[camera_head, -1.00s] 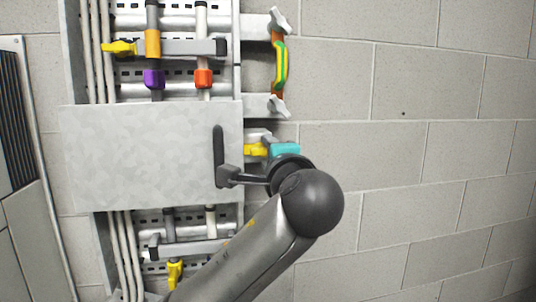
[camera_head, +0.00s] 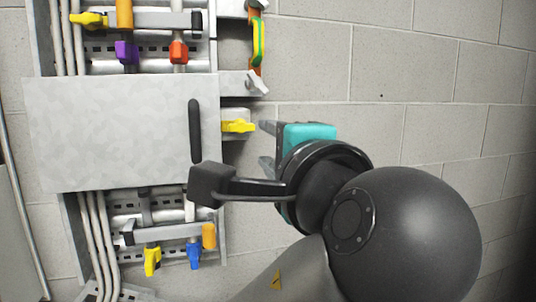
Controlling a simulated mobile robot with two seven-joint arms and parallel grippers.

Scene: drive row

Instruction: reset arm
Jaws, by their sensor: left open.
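My left arm reaches up from the bottom of the head view. Its gripper (camera_head: 266,145) points left, with two grey fingers apart and nothing seen between them. A teal part (camera_head: 308,134) shows on the gripper. The fingertips are just right of a yellow lever (camera_head: 238,127) on the cabinet's right side, with a small gap in the picture. My dark round wrist and elbow hide the lower right of the wall. My right gripper is not in view.
A grey panel (camera_head: 110,135) with a black handle (camera_head: 195,130) covers the cabinet's middle. Above are purple (camera_head: 127,52) and red (camera_head: 179,52) clamps; below are yellow (camera_head: 152,262) and blue (camera_head: 194,256) ones. A green-yellow handle (camera_head: 259,42) sits upper right. The block wall (camera_head: 400,70) at right is bare.

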